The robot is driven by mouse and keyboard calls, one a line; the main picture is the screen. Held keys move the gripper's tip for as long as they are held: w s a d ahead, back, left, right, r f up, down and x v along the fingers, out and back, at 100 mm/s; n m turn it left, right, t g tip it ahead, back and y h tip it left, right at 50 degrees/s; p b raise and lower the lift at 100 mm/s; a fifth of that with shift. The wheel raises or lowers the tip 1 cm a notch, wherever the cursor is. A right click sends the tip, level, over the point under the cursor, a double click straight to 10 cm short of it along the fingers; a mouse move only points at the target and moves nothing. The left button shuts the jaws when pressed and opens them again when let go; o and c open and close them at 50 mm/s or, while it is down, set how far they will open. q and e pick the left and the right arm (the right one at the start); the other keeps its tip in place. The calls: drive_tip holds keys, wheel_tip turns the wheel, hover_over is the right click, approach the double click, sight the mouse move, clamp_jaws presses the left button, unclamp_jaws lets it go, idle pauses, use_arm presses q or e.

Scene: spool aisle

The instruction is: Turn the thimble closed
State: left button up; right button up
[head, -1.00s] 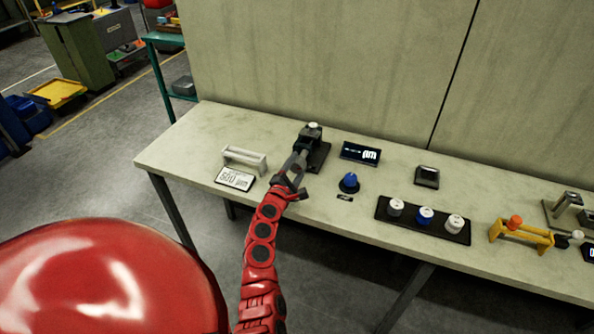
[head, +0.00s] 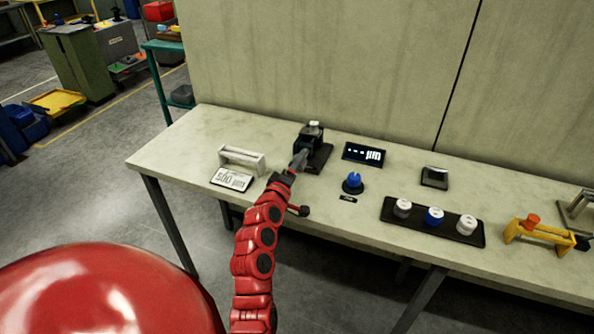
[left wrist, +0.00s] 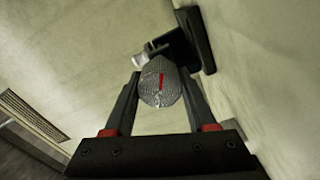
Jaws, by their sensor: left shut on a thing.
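The thimble (left wrist: 160,88) is a grey knurled round knob with a red line on its end face, seen in the left wrist view. The red line stands nearly upright in that picture. My left gripper (left wrist: 163,98) has one finger on each side of the thimble and is shut on it. In the head view my left gripper (head: 298,163) reaches the front of the dark micrometer stand (head: 318,158), and it largely hides the thimble there. A small display (head: 364,153) reading "µm" stands right of the stand; its digits are too small to read. My right gripper is not in view.
A sign reading "500 µm" (head: 231,180) and a pale bracket (head: 243,159) lie left of the stand. A blue knob (head: 353,183), a black tray (head: 434,223) with three spools and a yellow frame (head: 540,233) are to the right. A wall panel rises behind the bench (head: 185,140).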

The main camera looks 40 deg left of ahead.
use_arm(q)
drive_tip(key=shift+f+m+b, duration=0.15)
drive_tip(key=shift+m+b, duration=1.45)
drive_tip(key=shift+m, duration=0.5)
drive_tip(key=o, duration=1.4)
